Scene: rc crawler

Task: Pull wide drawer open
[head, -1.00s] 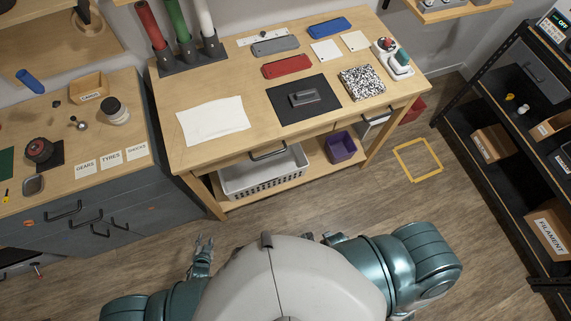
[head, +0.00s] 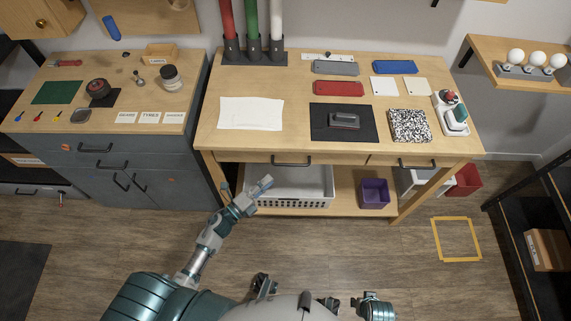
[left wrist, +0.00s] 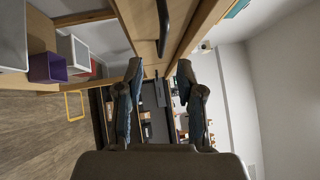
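The wide drawer (head: 240,157) is the long wooden front under the workbench top, and it looks closed. Its black bar handle (head: 291,161) sits near the middle of that front. My left gripper (head: 247,188) is open and empty, in front of and below the drawer, left of the handle and apart from it. In the left wrist view the open gripper (left wrist: 160,77) has its fingers spread, with a black handle (left wrist: 163,25) on a wooden front beyond them. Dark parts of mine show at the bottom of the head view, but the right gripper's fingers cannot be made out.
A narrower drawer handle (head: 417,165) is to the right. A white basket (head: 290,203) and purple bin (head: 373,193) stand on the lower shelf. A grey cabinet (head: 150,165) is at left. The workbench top (head: 270,135) holds paper, a black mat and several parts. Floor in front is clear.

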